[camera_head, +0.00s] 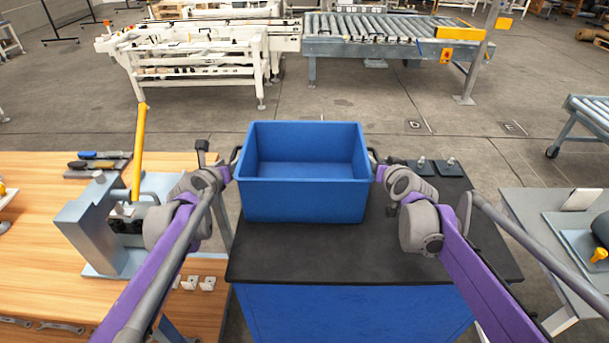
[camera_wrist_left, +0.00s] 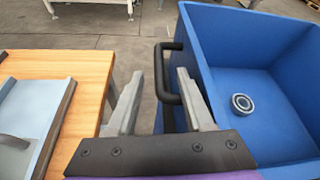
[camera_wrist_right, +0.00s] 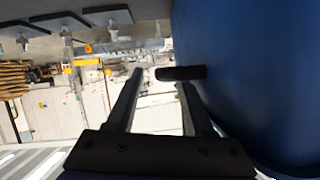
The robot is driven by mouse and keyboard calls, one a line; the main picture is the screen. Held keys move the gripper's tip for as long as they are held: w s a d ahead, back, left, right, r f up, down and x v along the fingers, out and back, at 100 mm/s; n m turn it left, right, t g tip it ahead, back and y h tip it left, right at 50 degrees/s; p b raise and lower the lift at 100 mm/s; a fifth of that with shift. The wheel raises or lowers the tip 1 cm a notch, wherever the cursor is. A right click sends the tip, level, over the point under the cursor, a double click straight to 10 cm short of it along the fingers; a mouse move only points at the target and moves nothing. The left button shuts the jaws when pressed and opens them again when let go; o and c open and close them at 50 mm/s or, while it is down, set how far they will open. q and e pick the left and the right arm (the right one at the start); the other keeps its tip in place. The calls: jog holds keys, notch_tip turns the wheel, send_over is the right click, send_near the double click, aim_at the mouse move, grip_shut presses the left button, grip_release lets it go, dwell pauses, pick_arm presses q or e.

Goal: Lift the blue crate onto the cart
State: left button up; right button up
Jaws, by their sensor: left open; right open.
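The blue crate (camera_head: 304,200) is upright over the left back part of a black-topped blue cabinet (camera_head: 350,255); I cannot tell whether it touches the top. A grey ring-shaped part (camera_wrist_left: 242,103) lies inside it. My left gripper (camera_wrist_left: 160,74) is open, with the crate's black left handle (camera_wrist_left: 164,75) between its fingers. My right gripper (camera_wrist_right: 160,78) is open at the black right handle (camera_wrist_right: 180,73), which lies by its fingertips. In the head view both wrists flank the crate. No stand is clearly marked as the cart; a wheeled roller stand (camera_head: 590,110) is at the right edge.
A wooden bench (camera_head: 35,240) with a grey vise-like fixture (camera_head: 95,225) is at left. A grey table (camera_head: 530,215) with parts is at right. Small black plates with posts (camera_head: 448,166) sit right of the crate. Floor is open behind, before the conveyors (camera_head: 390,35).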

pick_arm(q)
jog(key=shift+x, duration=1.45)
pick_arm(e)
jog(key=shift+x, duration=1.45)
pick_arm(q)
grip_shut()
pick_arm(e)
grip_shut()
